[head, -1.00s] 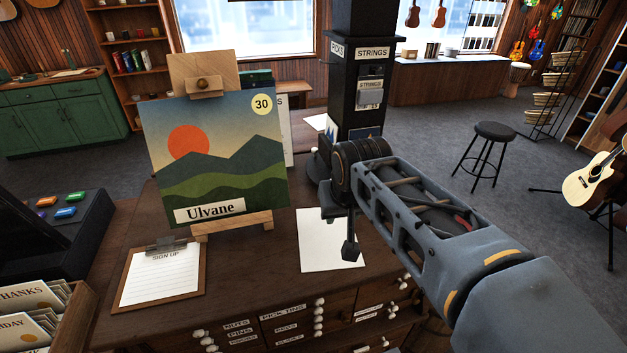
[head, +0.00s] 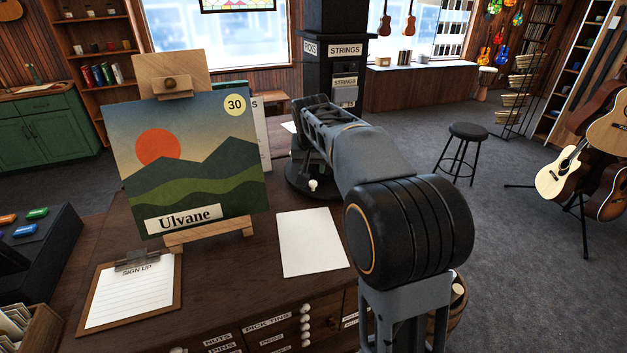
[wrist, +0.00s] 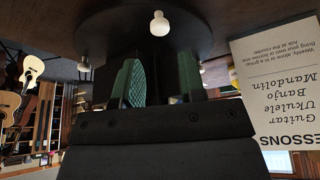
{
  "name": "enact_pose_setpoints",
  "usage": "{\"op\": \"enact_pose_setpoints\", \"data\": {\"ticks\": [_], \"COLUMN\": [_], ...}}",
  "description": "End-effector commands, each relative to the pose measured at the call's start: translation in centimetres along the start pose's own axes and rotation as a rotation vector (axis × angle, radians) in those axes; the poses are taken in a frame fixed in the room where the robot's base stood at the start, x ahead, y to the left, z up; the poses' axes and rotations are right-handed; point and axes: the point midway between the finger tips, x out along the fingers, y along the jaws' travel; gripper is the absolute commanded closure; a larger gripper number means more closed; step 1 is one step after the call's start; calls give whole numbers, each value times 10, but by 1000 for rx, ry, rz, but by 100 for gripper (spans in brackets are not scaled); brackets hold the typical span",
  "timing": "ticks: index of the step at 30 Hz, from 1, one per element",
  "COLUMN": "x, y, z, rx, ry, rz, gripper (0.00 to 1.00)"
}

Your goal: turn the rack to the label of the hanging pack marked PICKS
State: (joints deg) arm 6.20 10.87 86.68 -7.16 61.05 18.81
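The rack (head: 315,72) is a dark upright post with a PICKS sign (head: 310,48) on its narrow left face and a STRINGS sign (head: 345,50) on its front face. A hanging pack labelled STRINGS (head: 345,83) is on the front face. No PICKS pack can be seen. The rack's round dark base shows low down with a white knob (head: 313,185). In the wrist view, which is upside down, a white knob (wrist: 160,22) on the disc is beyond my gripper (wrist: 160,88). Its green-padded fingers are apart. In the head view my arm hides the gripper.
A painting (head: 187,155) on an easel, a clipboard (head: 132,292) and a white sheet (head: 312,242) stand or lie on the counter left of my arm. A LESSONS sign (wrist: 275,85) is close beside the gripper. A stool (head: 463,150) stands on open floor at the right.

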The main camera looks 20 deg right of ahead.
Motion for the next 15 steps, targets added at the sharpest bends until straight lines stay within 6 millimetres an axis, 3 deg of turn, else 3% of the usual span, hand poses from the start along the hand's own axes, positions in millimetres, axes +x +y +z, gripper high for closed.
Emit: {"op": "enact_pose_setpoints", "data": {"ticks": [6,15], "x": [39,70], "y": [0,0], "z": [0,0], "rx": [0,0], "ry": [-3,0], "rz": [1,0], "gripper": [63,63]}}
